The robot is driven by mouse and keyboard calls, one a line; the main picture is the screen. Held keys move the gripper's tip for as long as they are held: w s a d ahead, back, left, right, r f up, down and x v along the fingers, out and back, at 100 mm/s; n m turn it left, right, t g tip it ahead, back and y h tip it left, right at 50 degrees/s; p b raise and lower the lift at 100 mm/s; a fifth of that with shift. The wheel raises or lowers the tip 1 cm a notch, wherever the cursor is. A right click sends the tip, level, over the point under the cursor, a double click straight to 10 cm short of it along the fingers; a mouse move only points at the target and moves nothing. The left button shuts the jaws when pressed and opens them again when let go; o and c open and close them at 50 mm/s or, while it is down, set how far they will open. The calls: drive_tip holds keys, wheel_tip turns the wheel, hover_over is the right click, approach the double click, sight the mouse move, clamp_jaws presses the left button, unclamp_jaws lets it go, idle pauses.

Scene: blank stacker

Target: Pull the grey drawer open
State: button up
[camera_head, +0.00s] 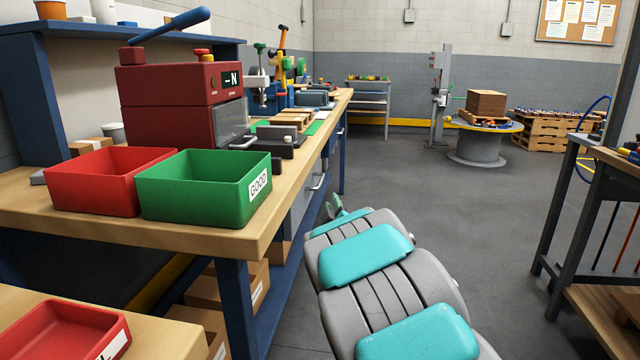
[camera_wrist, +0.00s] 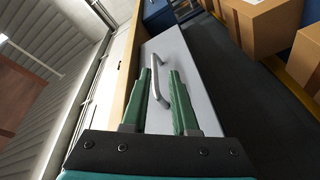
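The grey drawer (camera_wrist: 180,50) fills the middle of the wrist view, its flat front below the wooden bench edge. Its bar handle (camera_wrist: 155,85) shows between my two green fingers. My gripper (camera_wrist: 161,73) is open, one finger on each side of the handle in the picture; I cannot tell whether either touches it. In the head view the drawer (camera_head: 299,207) is a grey front under the bench's right side, with its handle (camera_head: 320,182) on it. My gripper (camera_head: 337,206) shows there as a small green tip beyond my arm, mostly hidden.
The workbench (camera_head: 190,235) carries a red bin (camera_head: 100,185), a green bin (camera_head: 205,185) and a red machine (camera_head: 165,105). Cardboard boxes (camera_head: 255,280) sit on its lower shelf; boxes (camera_wrist: 265,25) also show in the wrist view. Open floor (camera_head: 420,190) lies to the right.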

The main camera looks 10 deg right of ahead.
sight(320, 183)
drive_tip(key=shift+n+t+y, duration=0.7)
drive_tip(key=shift+t, duration=0.1)
drive_tip(key=shift+a+r+p+x, duration=0.2)
drive_tip(key=shift+a+x, duration=0.1)
drive_tip(key=shift+x, duration=1.25)
drive_tip(key=shift+a+r+p+x, duration=0.15)
drive_tip(key=shift+a+x, duration=0.1)
drive_tip(key=shift+x, duration=1.35)
drive_tip(key=shift+a+r+p+x, duration=0.1)
drive_tip(key=shift+a+p+x, duration=0.15)
drive_tip(key=shift+x, duration=1.3)
drive_tip(key=shift+s, duration=0.1)
clamp_jaws()
